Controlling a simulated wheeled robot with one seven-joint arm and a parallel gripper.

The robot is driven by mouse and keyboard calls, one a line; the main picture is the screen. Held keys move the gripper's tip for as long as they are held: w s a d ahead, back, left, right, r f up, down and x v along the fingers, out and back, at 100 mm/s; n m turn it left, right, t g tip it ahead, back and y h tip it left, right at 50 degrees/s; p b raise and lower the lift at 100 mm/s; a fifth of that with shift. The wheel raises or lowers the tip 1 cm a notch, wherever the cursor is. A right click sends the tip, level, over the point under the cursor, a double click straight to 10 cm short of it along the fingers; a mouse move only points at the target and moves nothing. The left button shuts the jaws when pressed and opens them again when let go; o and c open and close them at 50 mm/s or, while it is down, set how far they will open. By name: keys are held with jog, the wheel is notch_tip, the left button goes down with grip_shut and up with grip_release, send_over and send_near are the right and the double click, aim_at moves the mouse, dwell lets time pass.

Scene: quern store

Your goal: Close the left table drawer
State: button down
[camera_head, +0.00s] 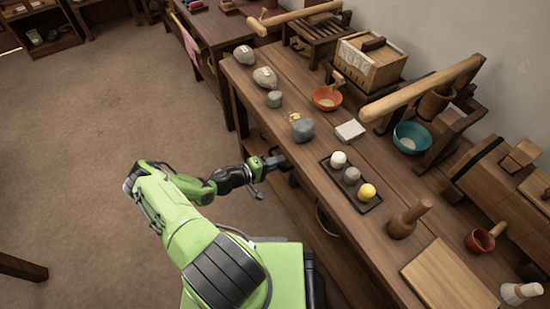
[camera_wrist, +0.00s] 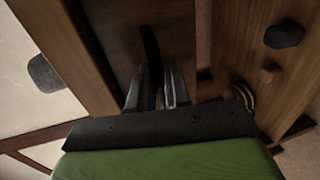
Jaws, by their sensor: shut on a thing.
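My gripper (camera_head: 274,163) is at the front edge of the long wooden table, below the level of its top. In the wrist view, its two dark fingers (camera_wrist: 160,88) are close together around a dark, curved bar (camera_wrist: 149,45), which looks like the left drawer's handle. The drawer itself is mostly hidden behind my gripper and under the table edge. I cannot tell how far out it stands.
The long table (camera_head: 262,110) carries a grey stone (camera_head: 302,129), an orange bowl (camera_head: 327,98), a teal bowl (camera_head: 411,138) and a dark tray (camera_head: 362,206) with several round things. Open brown floor (camera_head: 90,130) lies left of my arm.

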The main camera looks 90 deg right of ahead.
jog(key=shift+s, duration=0.15)
jog(key=c, duration=1.3)
grip_release()
jog(key=shift+s+d, duration=0.1)
jog(key=p+v, duration=0.2)
jog(key=v, duration=1.4)
jog(key=shift+p, duration=0.3)
